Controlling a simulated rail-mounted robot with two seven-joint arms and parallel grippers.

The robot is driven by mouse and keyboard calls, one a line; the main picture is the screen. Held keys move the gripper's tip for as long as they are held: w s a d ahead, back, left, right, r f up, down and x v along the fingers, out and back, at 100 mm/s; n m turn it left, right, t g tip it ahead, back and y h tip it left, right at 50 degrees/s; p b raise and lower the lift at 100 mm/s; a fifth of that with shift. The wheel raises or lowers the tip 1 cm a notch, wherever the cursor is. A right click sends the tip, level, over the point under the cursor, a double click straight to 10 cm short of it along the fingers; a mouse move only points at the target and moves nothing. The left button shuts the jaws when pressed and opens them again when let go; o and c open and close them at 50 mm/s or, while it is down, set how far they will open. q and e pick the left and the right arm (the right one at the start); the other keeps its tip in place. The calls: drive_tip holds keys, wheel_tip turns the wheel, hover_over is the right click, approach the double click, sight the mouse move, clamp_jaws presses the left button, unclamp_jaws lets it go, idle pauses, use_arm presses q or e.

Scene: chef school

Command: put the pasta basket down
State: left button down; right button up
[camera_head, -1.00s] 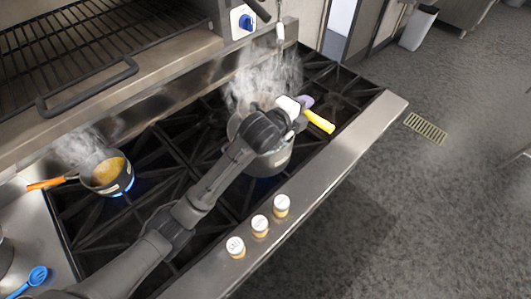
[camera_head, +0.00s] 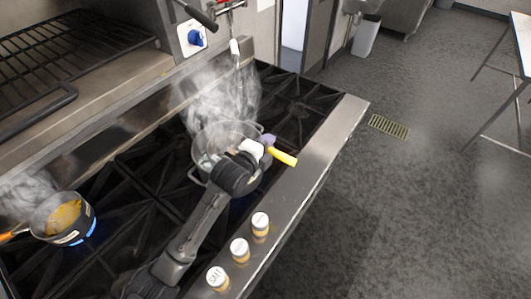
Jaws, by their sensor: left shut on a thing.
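The pasta basket's yellow handle (camera_head: 284,157) sticks out to the right of my left gripper (camera_head: 262,146), which is shut on it. The gripper is over the right side of a steaming metal pot (camera_head: 198,158) on the stove. My dark left arm comes up from the bottom and covers part of the pot's right side. The basket's mesh is hard to make out through the steam and behind the arm; it seems to be in or over the pot, and I cannot tell whether it rests there. My right gripper is not in view.
A small pan (camera_head: 64,218) with yellow-orange food steams over a blue flame at the left. Several seasoning jars, one labelled salt (camera_head: 217,279), stand on the stove's front ledge (camera_head: 322,140). Bare black grates (camera_head: 297,100) lie behind the pot.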

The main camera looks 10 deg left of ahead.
use_arm(q)
drive_tip(key=shift+f, duration=1.8)
drive_tip(key=shift+f, duration=0.15)
drive_tip(key=c, duration=0.9)
unclamp_jaws()
drive_tip(key=shift+c, duration=0.2)
drive_tip(key=v, duration=1.2)
